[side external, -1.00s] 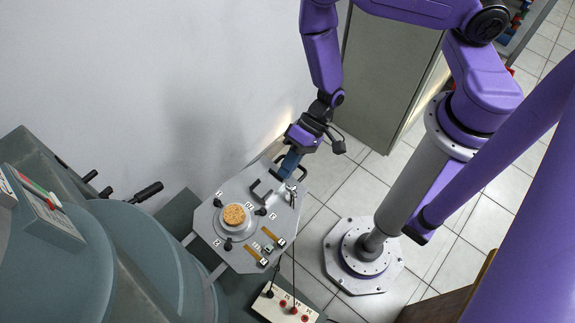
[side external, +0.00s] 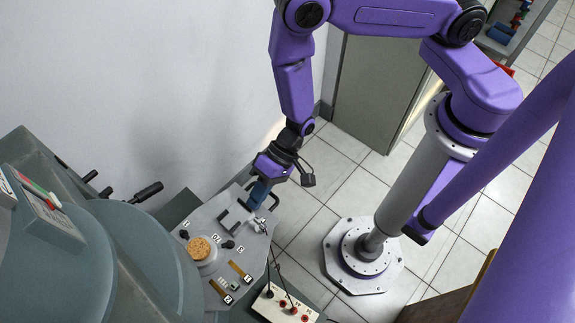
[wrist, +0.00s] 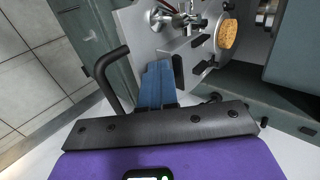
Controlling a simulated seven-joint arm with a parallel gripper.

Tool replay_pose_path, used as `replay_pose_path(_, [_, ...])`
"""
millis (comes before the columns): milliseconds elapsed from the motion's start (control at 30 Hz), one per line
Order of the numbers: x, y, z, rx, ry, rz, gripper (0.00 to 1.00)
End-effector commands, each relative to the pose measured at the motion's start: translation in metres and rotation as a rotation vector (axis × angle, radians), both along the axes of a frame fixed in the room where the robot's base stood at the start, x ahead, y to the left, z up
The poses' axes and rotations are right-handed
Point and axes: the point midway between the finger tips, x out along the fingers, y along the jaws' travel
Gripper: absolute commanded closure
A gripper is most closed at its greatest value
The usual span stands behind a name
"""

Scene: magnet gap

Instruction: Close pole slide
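The pole slide is a grey metal plate (side external: 215,220) with a cork-topped round pole (side external: 200,248); the cork also shows in the wrist view (wrist: 228,34). A black U-shaped handle (side external: 231,220) stands on its outer end and shows at left in the wrist view (wrist: 103,75). My gripper (side external: 252,204) is at the plate's outer end, right beside the handle. In the wrist view its blue fingers (wrist: 157,82) lie together, with nothing seen between them. The handle bar is to their left, apart from them. Whether the fingertips touch the plate is hidden.
The large grey-green magnet body (side external: 135,250) stands at left, beyond the plate's inner end. A metal fitting with cables (side external: 262,224) is close to the gripper. A white box with red sockets (side external: 284,305) lies below.

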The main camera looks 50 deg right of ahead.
Motion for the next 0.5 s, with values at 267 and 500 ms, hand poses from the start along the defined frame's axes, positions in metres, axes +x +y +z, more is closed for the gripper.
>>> replay_pose_path(267, [0.0,0.081,0.001,0.006,-0.003,0.003,1.0])
replay_pose_path(500, [0.0,0.136,0.001,0.006,-0.002,0.001,1.0])
